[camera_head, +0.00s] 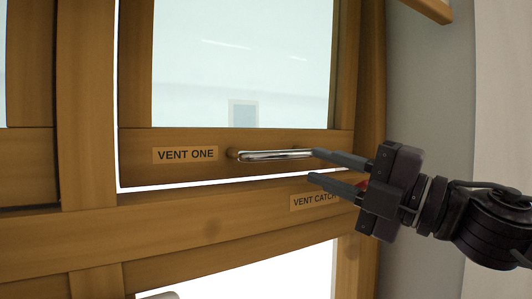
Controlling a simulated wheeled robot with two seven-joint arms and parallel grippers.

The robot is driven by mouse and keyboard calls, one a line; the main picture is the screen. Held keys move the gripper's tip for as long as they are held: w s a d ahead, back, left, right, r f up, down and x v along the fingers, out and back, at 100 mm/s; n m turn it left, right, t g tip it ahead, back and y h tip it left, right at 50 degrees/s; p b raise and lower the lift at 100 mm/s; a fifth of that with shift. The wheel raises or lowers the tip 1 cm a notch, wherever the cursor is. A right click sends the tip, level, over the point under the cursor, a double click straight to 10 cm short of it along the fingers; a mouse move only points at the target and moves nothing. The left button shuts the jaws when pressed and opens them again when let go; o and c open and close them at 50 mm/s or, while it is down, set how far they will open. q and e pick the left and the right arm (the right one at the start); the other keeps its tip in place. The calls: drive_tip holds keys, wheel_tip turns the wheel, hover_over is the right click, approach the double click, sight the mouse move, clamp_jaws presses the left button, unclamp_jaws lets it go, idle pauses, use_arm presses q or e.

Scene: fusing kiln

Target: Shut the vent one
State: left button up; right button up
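Vent one (245,142) is a wood-framed glass sash at upper middle. A bright white gap shows along its bottom and left edges, so it stands ajar. Its label (186,155) reads "VENT ONE". A metal bar handle (275,155) sits on its bottom rail. My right gripper (313,165) is open, its fingers pointing left, by the handle's right end. The upper fingertip overlaps or nearly meets that end; I cannot tell whether they touch. Nothing shows between the fingers. My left gripper is not in view.
A "VENT CATCH" label (312,201) is on the frame below, partly hidden by my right gripper. A small red part (362,184) shows behind the gripper. A bright opening (250,275) lies under the wooden rail (200,225). A grey wall (430,100) stands at right.

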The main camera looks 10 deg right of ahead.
sight(292, 157)
drive_tip(key=p+x, duration=0.1)
drive_tip(key=x, duration=0.1)
drive_tip(key=p+x, duration=0.1)
drive_tip(key=x, duration=0.1)
drive_tip(key=shift+s+r+p, duration=0.1)
drive_tip(key=shift+r+p, duration=0.2)
drive_tip(key=shift+p, duration=0.1)
drive_tip(key=shift+p+x, duration=0.5)
drive_tip(key=shift+x, duration=0.65)
drive_tip(key=shift+w+a+f, duration=0.25)
drive_tip(key=shift+w+a, duration=0.05)
drive_tip(key=shift+w, duration=0.05)
drive_tip(key=shift+d, duration=0.1)
clamp_jaws()
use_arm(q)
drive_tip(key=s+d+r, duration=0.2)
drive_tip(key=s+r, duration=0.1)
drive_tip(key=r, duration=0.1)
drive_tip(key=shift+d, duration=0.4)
use_arm(e)
drive_tip(key=shift+s+f, duration=0.1)
